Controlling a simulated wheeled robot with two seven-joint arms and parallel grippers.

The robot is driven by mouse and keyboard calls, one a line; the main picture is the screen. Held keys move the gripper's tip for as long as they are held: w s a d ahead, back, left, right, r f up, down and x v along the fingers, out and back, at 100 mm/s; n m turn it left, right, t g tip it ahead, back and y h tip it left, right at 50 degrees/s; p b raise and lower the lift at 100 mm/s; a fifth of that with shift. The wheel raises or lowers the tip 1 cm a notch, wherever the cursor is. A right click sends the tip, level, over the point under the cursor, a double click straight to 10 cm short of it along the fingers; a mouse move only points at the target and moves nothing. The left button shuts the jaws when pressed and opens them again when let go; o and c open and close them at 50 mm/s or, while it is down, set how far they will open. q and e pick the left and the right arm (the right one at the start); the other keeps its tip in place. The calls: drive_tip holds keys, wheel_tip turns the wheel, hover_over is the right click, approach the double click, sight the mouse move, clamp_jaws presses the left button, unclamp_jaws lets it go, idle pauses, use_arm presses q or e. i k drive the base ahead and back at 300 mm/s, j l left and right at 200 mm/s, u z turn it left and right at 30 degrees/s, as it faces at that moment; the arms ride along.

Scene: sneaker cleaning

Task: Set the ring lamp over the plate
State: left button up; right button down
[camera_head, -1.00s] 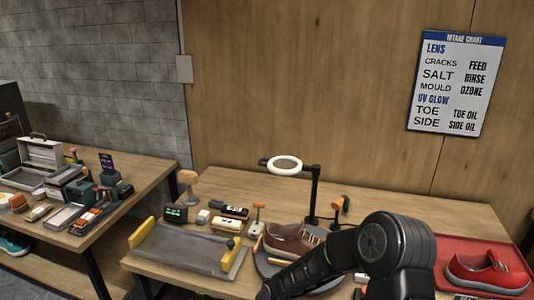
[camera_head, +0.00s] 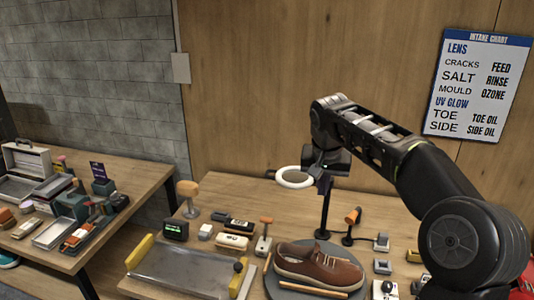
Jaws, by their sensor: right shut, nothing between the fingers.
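The ring lamp has a white ring head (camera_head: 295,177) on a black post (camera_head: 325,212), which stands behind the round dark plate (camera_head: 279,291). In the picture the ring sits above and behind the plate. A brown shoe (camera_head: 318,264) lies on the plate with a thin wooden stick in front of it. My right gripper (camera_head: 322,177) is at the top of the post, just right of the ring. It is shut with nothing held and hides the joint between post and ring; I cannot tell whether it touches the lamp. My left gripper is out of view.
A grey tray (camera_head: 186,275) with yellow ends lies left of the plate. Brushes, a small display (camera_head: 175,229) and an orange-handled tool (camera_head: 264,235) stand behind it. Small blocks lie right of the plate. My right arm covers the table's right side.

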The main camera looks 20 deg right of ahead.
sight(310, 181)
drive_tip(key=i, duration=1.05)
